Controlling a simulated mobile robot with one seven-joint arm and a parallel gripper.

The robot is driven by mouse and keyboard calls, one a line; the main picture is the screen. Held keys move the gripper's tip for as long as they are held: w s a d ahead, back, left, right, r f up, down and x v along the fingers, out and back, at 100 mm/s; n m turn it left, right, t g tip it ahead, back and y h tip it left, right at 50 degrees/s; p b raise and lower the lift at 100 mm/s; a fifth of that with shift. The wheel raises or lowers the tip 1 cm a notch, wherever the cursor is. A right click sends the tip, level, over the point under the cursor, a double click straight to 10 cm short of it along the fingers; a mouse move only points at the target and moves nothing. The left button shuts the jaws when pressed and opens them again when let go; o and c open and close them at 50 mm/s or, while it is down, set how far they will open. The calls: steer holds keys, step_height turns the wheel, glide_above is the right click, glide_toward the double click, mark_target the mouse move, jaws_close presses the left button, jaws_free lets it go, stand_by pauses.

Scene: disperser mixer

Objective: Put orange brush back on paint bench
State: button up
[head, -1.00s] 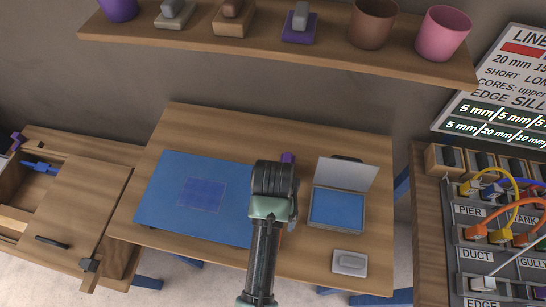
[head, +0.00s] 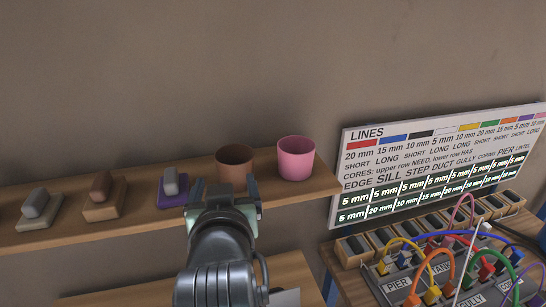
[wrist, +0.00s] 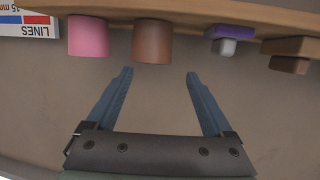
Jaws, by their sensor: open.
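No orange brush shows in either view. I cannot tell which surface is the paint bench; a wooden table (head: 298,268) shows only in part at the bottom of the head view. My gripper (head: 224,187) is raised in front of the wall shelf, just below the brown cup in the head view. In the wrist view my gripper (wrist: 158,73) has its two blue fingers wide apart with nothing between them.
The wall shelf (head: 120,229) holds a brown cup (head: 235,162), a pink cup (head: 296,158) and several blocks on bases, one purple (head: 172,200). A lettered board (head: 440,165) and a cable panel (head: 400,287) stand at right. The wall above is bare.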

steer(key=s+d+r+t, duration=0.2)
steer(key=s+r+t, duration=0.2)
steer(key=r, duration=0.6)
steer(key=s+d+r+m+t+h, duration=0.1)
steer(key=s+d+r+t, duration=0.2)
steer(key=r, duration=0.8)
steer(key=s+d+r+t+h, duration=0.1)
steer(key=s+r+t, duration=0.4)
steer(key=r, duration=0.5)
steer(key=s+d, duration=0.1)
steer(key=s, duration=0.1)
steer(key=shift+s+d+r+m+t, duration=0.25)
steer(key=shift+s+r+m+t, duration=0.05)
steer(key=shift+r+m, duration=0.1)
steer(key=shift+f, duration=0.1)
